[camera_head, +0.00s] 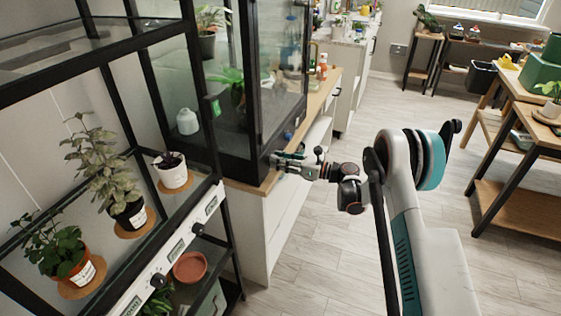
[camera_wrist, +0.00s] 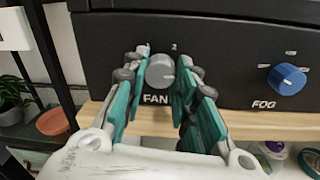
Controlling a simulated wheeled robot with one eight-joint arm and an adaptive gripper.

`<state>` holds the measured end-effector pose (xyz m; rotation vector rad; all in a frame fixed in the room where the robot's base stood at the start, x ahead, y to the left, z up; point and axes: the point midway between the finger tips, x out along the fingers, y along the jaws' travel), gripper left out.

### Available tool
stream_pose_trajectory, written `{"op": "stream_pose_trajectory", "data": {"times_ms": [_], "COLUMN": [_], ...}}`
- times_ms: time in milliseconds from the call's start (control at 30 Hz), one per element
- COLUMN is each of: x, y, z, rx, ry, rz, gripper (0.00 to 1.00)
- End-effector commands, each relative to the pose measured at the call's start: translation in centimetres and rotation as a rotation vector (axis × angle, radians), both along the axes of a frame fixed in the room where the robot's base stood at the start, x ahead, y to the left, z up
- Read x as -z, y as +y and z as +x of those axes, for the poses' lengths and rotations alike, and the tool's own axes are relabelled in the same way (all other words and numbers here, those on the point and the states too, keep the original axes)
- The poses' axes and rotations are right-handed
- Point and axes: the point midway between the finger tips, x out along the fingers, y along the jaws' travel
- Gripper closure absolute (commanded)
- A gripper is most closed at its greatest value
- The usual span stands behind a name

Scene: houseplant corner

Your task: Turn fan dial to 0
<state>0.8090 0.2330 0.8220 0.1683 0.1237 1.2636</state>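The grey fan dial (camera_wrist: 160,72) is on the black front panel, above the word FAN. The marks 1 and 2 show above it; I cannot make out a 0 mark, and the dial's pointer is not clear. My gripper (camera_wrist: 162,80) has its teal fingers on either side of the dial, open, with a narrow gap seeming to show beside it. In the head view my gripper (camera_head: 276,160) is at the lower front edge of the black glass cabinet (camera_head: 235,145), and it hides the fan dial there.
A blue fog dial (camera_wrist: 287,79) is to the right on the same panel; it also shows in the head view (camera_head: 288,135). A wooden top (camera_wrist: 250,124) runs below the panel. A plant shelf (camera_head: 222,215) stands to the left. The floor (camera_head: 330,245) is clear.

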Motion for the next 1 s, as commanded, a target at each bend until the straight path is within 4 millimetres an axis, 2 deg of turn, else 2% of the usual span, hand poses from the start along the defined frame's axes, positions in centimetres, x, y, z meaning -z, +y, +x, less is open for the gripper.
{"op": "stream_pose_trajectory", "data": {"times_ms": [467,1000], "x": [0.0,-0.07], "y": [-0.03,-0.03], "z": [0.02,0.03], "rx": [0.001,0.001], "ry": [-0.094,-0.54], "rz": [-0.035,-0.197], "gripper": [0.98,0.98]}}
